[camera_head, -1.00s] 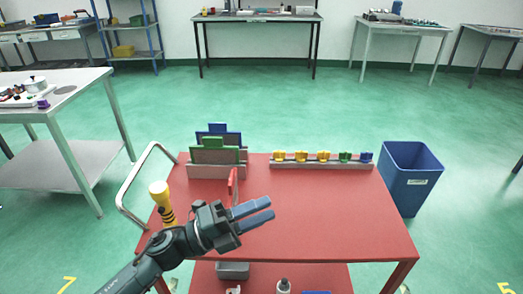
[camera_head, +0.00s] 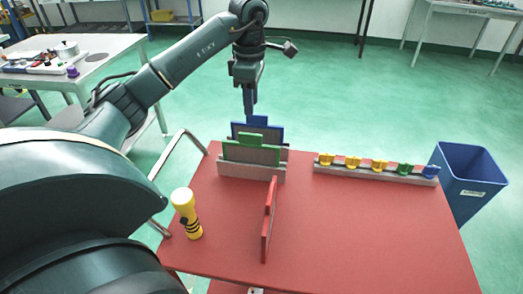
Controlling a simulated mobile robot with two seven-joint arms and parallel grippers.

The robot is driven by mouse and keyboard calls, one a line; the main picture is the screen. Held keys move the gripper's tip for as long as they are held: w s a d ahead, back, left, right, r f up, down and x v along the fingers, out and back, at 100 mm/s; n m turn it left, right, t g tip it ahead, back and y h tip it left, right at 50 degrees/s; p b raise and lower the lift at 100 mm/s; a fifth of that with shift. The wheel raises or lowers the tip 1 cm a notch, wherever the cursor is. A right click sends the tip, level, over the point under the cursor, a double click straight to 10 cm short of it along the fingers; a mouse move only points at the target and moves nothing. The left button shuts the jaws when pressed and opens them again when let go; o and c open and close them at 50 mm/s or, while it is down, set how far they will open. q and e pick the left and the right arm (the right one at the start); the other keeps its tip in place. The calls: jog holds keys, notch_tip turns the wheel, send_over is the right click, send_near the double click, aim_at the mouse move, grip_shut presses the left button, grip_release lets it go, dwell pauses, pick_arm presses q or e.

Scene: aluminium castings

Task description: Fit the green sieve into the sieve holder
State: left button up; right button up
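The green sieve (camera_head: 251,153), an upright grey panel with a green frame and top tab, stands at the grey sieve holder (camera_head: 251,173) on the red table. Its lower edge is hidden behind the holder's front. The blue sieve (camera_head: 274,134) stands just behind it, partly hidden. A red sieve (camera_head: 268,222) stands apart in front, seen nearly edge-on. My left gripper (camera_head: 250,112) points down above the blue sieve, its fingertips overlapping that sieve's top tab in the picture. Its fingers are seen edge-on, so I cannot tell their opening or contact. My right gripper is not in view.
A yellow and black flashlight-like object (camera_head: 187,214) stands at the table's left. A grey rail (camera_head: 374,174) with several yellow, green and blue pieces lies at the back right. A blue bin (camera_head: 468,182) stands beyond the right edge. The table's (camera_head: 360,235) middle and right are clear.

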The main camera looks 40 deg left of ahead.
aim_at(250, 134)
pick_arm(q)
notch_tip(250, 134, down, 7)
jog(key=shift+s, duration=0.1)
jog(key=shift+a+f+p, duration=0.15)
jog(key=shift+f+p, duration=0.2)
jog(key=shift+f, duration=1.1)
jog(key=shift+a+f+p, duration=0.1)
jog(key=shift+f+p, duration=0.25)
jog(key=shift+f, duration=1.1)
jog(key=shift+c, duration=0.5)
grip_shut()
jog(key=shift+r, duration=0.1)
